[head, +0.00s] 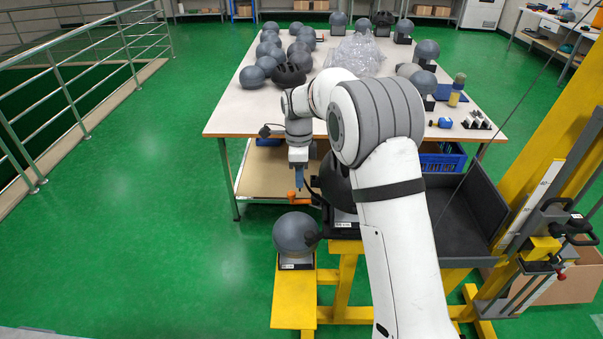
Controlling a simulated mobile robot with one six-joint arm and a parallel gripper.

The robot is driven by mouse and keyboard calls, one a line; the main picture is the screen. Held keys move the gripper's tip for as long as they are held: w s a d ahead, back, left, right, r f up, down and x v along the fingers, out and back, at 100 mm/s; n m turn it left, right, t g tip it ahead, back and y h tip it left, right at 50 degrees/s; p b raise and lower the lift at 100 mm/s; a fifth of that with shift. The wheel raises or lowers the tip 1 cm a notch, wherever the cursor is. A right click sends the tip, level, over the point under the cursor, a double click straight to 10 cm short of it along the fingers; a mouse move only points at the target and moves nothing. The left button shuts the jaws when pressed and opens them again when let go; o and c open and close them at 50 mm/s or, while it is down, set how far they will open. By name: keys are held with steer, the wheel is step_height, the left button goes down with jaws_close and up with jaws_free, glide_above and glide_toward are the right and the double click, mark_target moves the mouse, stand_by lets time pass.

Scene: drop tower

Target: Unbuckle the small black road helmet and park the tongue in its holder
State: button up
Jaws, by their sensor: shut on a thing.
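The small black road helmet (336,181) sits on a stand beside the yellow frame, partly hidden behind my arm. My gripper (299,188) points down just left of the helmet, with narrow blue fingers. It is shut on a small orange piece (292,196) at its tips, which looks like the buckle tongue. A dark strap shows between this piece and the helmet; the details are too small to tell. The buckle's other half and the tongue's holder cannot be made out.
A grey headform (296,233) stands on a yellow beam (294,300) just below my gripper. Behind is a white table (225,118) with several headforms and a black helmet (289,75). The yellow drop tower (560,130) rises at the right. Green floor is free at the left.

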steer(key=shift+s+f+b, duration=2.65)
steer(key=shift+s+b, duration=0.85)
steer(key=shift+s, duration=1.25)
steer(key=shift+s+d+f+b, duration=0.6)
steer(key=shift+s+d, duration=0.6)
steer(key=shift+d, duration=4.15)
steer(key=shift+s+d+f+b, duration=0.3)
steer(key=shift+s+d+b, duration=0.65)
steer(key=shift+d, duration=4.35)
steer(key=shift+w+d+r+p, duration=1.2)
steer(key=shift+w+d+p, duration=1.15)
steer(key=shift+d, duration=3.85)
steer(key=w+d+r+p, duration=0.1)
steer(key=w+r+p, duration=0.7)
steer(key=w+p, duration=0.2)
steer(key=shift+d+r, duration=0.15)
steer(key=shift+d, duration=0.15)
